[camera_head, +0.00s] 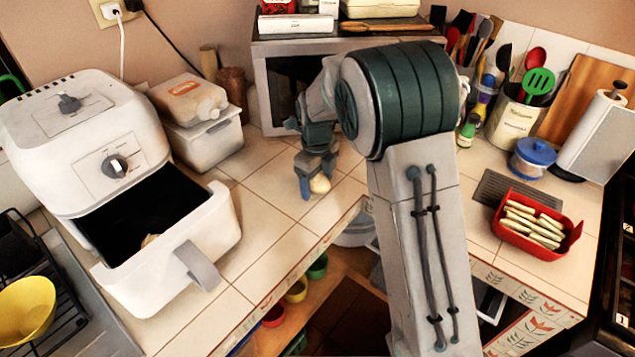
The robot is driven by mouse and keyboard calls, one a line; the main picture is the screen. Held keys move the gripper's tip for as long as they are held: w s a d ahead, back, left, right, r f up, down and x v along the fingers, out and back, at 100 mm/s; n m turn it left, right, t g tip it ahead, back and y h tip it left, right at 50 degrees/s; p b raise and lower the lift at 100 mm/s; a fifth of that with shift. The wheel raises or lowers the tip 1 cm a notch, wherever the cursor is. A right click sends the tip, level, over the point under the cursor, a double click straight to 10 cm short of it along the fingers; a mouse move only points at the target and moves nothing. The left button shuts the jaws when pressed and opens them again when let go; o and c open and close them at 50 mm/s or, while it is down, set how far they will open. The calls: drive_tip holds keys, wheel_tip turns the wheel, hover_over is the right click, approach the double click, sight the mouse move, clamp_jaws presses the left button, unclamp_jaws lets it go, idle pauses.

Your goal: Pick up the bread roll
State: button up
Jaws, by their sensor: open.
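A small pale tan round item, which looks like the bread roll (320,184), sits on the tiled counter left of my arm, near the counter's inner edge. My gripper (314,180) points down right at it, with its fingers open. One blue fingertip is at the roll's left side, and the other finger is behind it. I cannot tell whether the fingers touch it. Part of the roll is hidden by the gripper.
A white air fryer (85,140) stands at left with its drawer (165,275) pulled out; a small beige piece (150,240) shows inside. A microwave (275,85) is behind my gripper. A red tray (525,250) of pale sticks is at right. Counter tiles left of the gripper are clear.

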drive_tip(key=c, duration=1)
drive_tip(key=shift+o, duration=0.2)
drive_tip(key=shift+r, duration=0.1)
